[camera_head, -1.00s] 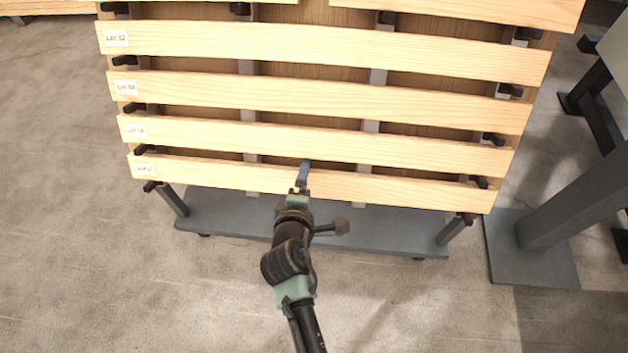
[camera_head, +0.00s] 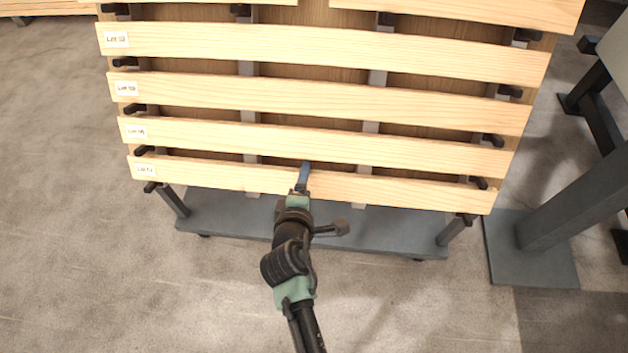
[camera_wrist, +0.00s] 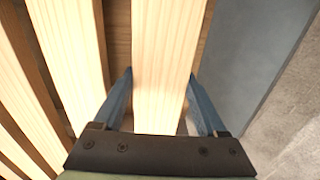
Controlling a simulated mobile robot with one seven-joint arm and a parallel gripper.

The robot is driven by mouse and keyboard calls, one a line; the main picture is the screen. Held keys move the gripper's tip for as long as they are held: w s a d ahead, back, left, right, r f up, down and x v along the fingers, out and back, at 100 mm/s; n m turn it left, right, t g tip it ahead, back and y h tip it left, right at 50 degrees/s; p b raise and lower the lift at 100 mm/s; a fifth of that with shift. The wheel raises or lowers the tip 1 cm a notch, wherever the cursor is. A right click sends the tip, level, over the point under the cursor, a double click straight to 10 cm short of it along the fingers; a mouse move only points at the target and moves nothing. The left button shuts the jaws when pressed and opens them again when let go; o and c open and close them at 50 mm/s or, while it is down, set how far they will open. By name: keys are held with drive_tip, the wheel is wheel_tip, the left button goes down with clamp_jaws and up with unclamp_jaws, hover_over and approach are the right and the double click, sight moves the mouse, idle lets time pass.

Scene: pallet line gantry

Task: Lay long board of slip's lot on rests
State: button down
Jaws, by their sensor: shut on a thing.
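Several long pale boards lie across the arms of a rack, each with a white lot label at its left end. My gripper (camera_head: 303,178) is at the middle of the nearest, lowest board (camera_head: 390,188), whose label (camera_head: 145,170) is too small to read surely. In the wrist view, the blue fingers (camera_wrist: 160,105) stand on both sides of this board (camera_wrist: 165,60) and are shut on it. The board still lies level with the row, at the rack's front arms. The slip and the rests cannot be made out.
Other boards lie behind, such as the one just above (camera_head: 320,144). Black rack arms (camera_head: 145,150) show between them. The rack's grey base (camera_head: 340,225) is below. A grey post on a plate (camera_head: 535,250) stands at the right. Floor is clear at the left.

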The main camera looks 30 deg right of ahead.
drive_tip(key=shift+r+p, duration=0.4)
drive_tip(key=shift+r, duration=0.05)
drive_tip(key=p+v, duration=0.5)
drive_tip(key=v, duration=0.6)
drive_tip(key=shift+p, duration=0.3)
idle(0.3)
